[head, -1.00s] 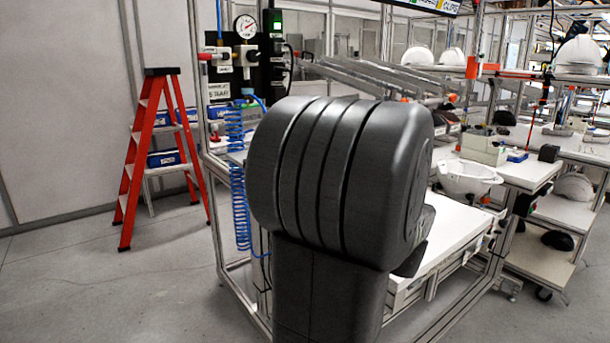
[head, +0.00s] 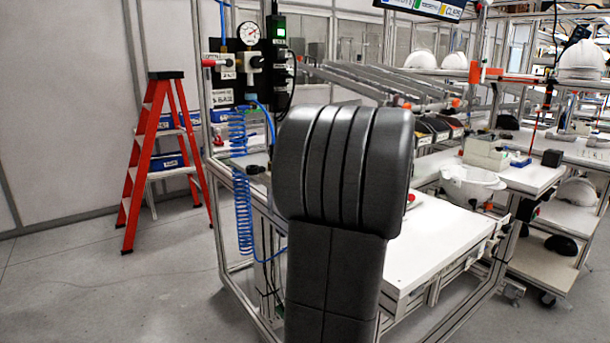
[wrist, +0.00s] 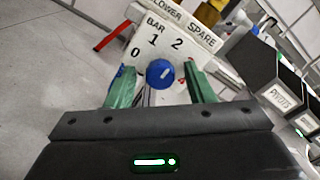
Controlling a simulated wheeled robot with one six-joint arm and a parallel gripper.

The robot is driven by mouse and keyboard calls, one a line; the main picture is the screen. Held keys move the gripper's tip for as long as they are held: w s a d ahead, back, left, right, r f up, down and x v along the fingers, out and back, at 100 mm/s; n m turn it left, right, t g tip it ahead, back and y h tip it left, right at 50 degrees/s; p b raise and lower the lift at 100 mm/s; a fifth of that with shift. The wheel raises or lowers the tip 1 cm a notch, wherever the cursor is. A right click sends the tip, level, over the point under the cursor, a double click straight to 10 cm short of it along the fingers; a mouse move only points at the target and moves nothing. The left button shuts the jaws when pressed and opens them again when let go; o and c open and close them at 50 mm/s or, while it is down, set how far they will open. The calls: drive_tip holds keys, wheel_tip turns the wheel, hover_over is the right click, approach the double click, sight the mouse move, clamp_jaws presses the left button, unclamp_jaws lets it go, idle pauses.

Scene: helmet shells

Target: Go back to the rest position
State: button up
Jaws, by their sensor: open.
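My gripper (wrist: 163,88) shows in the wrist view with its two green fingers spread apart. Nothing is held between the fingers. A blue round knob (wrist: 160,73) shows beyond and between the fingertips, in front of a white sign with "BAR" and numbers (wrist: 165,38). Whether the fingers are near the knob in depth I cannot tell. In the head view my own dark arm stands upright in the middle and hides my gripper and part of the bench behind it.
A white workbench (head: 437,241) stands behind and right of my arm. A blue coiled hose (head: 242,205) hangs at the frame's left, below a gauge (head: 249,34). A red stepladder (head: 136,180) stands at left. A white helmet shell (head: 470,183) is at right.

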drive_tip(key=b+v, duration=0.1)
drive_tip(key=v, duration=1.3)
drive_tip(key=p+x, duration=0.1)
drive_tip(key=x, duration=1.3)
drive_tip(key=shift+s+d+m+p, duration=0.9)
drive_tip(key=shift+m+p, duration=0.6)
drive_tip(key=shift+p, duration=0.75)
drive_tip(key=shift+s+d+m+p, duration=0.65)
drive_tip(key=shift+s+m+p, duration=0.7)
drive_tip(key=shift+p, duration=0.85)
drive_tip(key=shift+s+d+m+p, duration=0.8)
drive_tip(key=shift+m+p, duration=0.85)
drive_tip(key=shift+p, duration=0.6)
drive_tip(key=shift+a, duration=0.1)
